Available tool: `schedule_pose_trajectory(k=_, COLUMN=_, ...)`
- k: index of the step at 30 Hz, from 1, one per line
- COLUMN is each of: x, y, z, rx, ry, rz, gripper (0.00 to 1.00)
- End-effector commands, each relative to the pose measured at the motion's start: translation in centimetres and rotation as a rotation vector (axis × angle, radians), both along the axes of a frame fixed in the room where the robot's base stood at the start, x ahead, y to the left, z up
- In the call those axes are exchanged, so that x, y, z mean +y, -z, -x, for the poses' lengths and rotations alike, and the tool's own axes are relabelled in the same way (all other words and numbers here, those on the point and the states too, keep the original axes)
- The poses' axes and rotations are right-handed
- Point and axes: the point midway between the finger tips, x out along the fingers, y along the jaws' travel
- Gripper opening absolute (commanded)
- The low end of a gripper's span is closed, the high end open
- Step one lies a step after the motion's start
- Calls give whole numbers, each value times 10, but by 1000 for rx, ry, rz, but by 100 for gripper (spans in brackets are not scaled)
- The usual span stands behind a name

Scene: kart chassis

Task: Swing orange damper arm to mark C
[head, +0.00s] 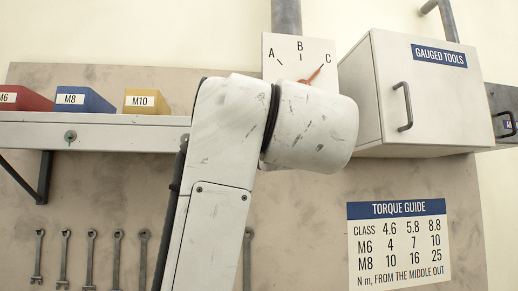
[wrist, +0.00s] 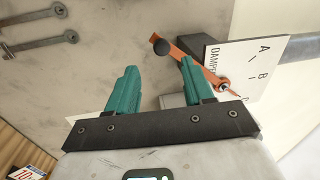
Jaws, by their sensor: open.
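The white dial plate (head: 290,48) with marks A, B and C hangs on the wall, partly covered by my arm. Its orange pointer (head: 314,74) slants up right, its tip at the tick by C. In the wrist view the orange damper arm (wrist: 199,58) runs from a dark round knob (wrist: 161,46) to the pivot on the plate (wrist: 244,58). My gripper (wrist: 158,66) is open, its teal fingers apart. The knob shows between and just beyond the fingertips; contact cannot be told. The gripper is hidden in the head view.
A white GAUGED TOOLS cabinet (head: 365,92) is right of the dial. A shelf (head: 100,134) with red, blue and yellow bins is at left. Wrenches (head: 91,258) hang below it. A torque guide sign (head: 398,245) is at lower right. A grey duct (head: 286,17) runs above the dial.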

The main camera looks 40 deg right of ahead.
Motion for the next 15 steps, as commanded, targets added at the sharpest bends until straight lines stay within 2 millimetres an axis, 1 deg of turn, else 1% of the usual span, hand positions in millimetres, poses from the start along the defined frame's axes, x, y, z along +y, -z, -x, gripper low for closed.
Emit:
schedule_pose_trajectory(k=1, x=4, y=3, z=7, rx=-3, ry=-1, rz=-1, gripper=52)
schedule_pose_trajectory(k=3, x=8, y=4, z=13, rx=-2, ry=0, rz=0, gripper=52)
schedule_pose_trajectory(k=6, x=11, y=4, z=20, rx=-1, ry=0, rz=-1, gripper=52)
schedule_pose_trajectory(k=15, x=12, y=4, z=22, rx=-1, ry=1, rz=-1, gripper=52)
